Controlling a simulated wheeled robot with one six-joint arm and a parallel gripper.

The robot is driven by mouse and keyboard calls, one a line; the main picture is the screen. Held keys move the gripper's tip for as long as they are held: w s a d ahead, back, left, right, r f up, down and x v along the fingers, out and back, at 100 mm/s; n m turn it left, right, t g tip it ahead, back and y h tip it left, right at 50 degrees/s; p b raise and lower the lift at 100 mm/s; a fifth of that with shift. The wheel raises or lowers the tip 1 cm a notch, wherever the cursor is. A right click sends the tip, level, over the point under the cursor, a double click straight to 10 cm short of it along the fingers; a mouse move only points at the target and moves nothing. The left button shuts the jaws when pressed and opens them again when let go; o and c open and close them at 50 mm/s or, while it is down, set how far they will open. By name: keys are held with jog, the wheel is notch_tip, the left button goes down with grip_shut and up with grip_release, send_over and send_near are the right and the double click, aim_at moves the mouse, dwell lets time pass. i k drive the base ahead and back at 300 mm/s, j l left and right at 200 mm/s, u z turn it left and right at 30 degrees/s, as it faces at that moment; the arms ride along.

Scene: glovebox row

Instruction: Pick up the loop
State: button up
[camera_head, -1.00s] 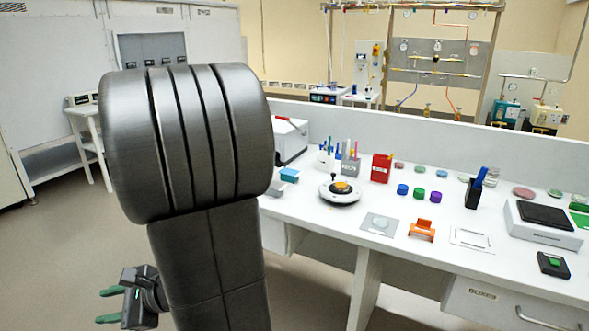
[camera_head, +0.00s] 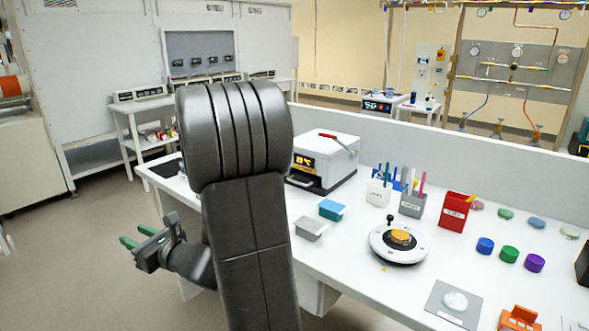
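I cannot make out a loop for certain in this view. Thin coloured sticks stand in a white cup (camera_head: 377,194) and in a grey cup (camera_head: 411,207) on the white bench, but they are too small to identify. A red box (camera_head: 453,214) to their right has a yellow piece sticking out. My gripper (camera_head: 136,236) is at the left, off the bench's left side and well away from the cups. Its two green fingers are apart with nothing between them.
A low partition (camera_head: 480,170) runs behind. Open floor lies left.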

aim_at(385, 178)
jog(key=i+z, duration=0.1)
jog(key=z, duration=0.35)
jog(key=i+z, duration=0.1)
jog(key=z, duration=0.4)
jog(key=i+z, duration=0.1)
jog(key=z, duration=0.35)
jog(key=i+j+z, duration=0.2)
jog(key=z, duration=0.25)
jog(key=i+j+z, duration=0.1)
jog(key=j+z, duration=0.3)
